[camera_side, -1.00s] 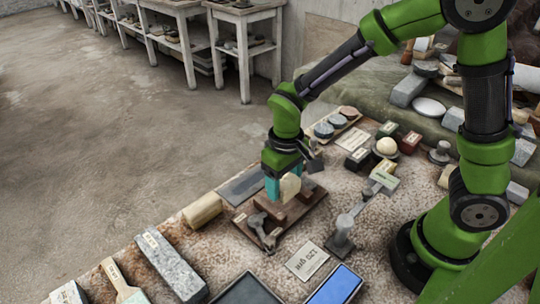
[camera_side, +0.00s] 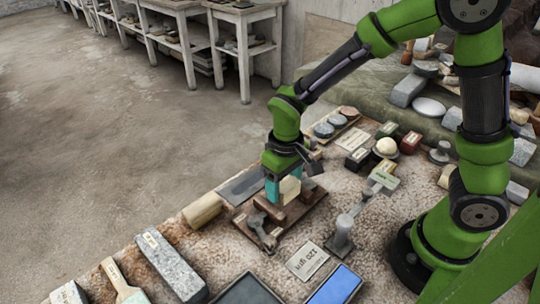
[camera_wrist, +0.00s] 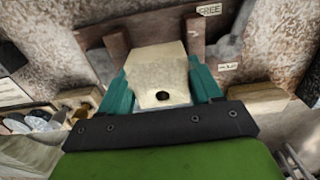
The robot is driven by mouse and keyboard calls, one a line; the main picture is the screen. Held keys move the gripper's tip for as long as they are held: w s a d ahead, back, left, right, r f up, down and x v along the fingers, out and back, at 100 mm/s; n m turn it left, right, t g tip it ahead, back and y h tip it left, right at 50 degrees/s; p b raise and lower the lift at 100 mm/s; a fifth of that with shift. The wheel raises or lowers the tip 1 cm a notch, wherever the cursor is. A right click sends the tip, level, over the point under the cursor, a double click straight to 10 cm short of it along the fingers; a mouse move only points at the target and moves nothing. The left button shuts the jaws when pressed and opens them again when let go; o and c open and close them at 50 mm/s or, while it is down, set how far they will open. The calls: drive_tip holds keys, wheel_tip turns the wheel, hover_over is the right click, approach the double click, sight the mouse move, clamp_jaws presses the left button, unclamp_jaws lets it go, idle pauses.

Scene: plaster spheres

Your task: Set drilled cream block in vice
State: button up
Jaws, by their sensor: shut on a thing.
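The cream block (camera_side: 290,190) is between the teal fingers of my gripper (camera_side: 281,191), which is shut on it. In the wrist view the block (camera_wrist: 152,72) shows a dark drilled hole (camera_wrist: 163,96) near its lower edge, with one teal finger on each side. The vice (camera_side: 304,213) is a dark brown wooden board with raised wooden jaws and a grey metal clamp part at its front. The block is upright over the vice, at its jaws. In the wrist view a brown jaw post stands on either side beyond it. Whether its underside touches the vice is hidden.
A wooden cylinder (camera_side: 202,210) lies left of the vice, and a flat grey slab (camera_side: 241,186) lies behind it. A grey metal stand (camera_side: 341,234) and a label card (camera_side: 307,262) are to the right. Small labelled blocks and a cream ball (camera_side: 387,146) stand farther back.

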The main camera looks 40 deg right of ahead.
drive_tip(key=shift+f, duration=0.6)
drive_tip(key=o, duration=1.3)
drive_tip(key=shift+r, duration=2)
drive_tip(key=shift+s+f, duration=0.15)
drive_tip(key=shift+s, duration=0.1)
drive_tip(key=shift+s+d+r+m+t+y, duration=0.5)
drive_tip(key=shift+s+d+r+t, duration=0.85)
drive_tip(key=shift+r, duration=1.4)
drive_tip(key=shift+s+d+r+m+t+y, duration=0.15)
drive_tip(key=shift+s+d+r+m+t, duration=1.15)
drive_tip(key=shift+r, duration=1.5)
drive_tip(key=shift+s+d+r+m+t+y, duration=0.3)
drive_tip(key=shift+s+d+r+t, duration=0.7)
drive_tip(key=shift+s+r, duration=1.3)
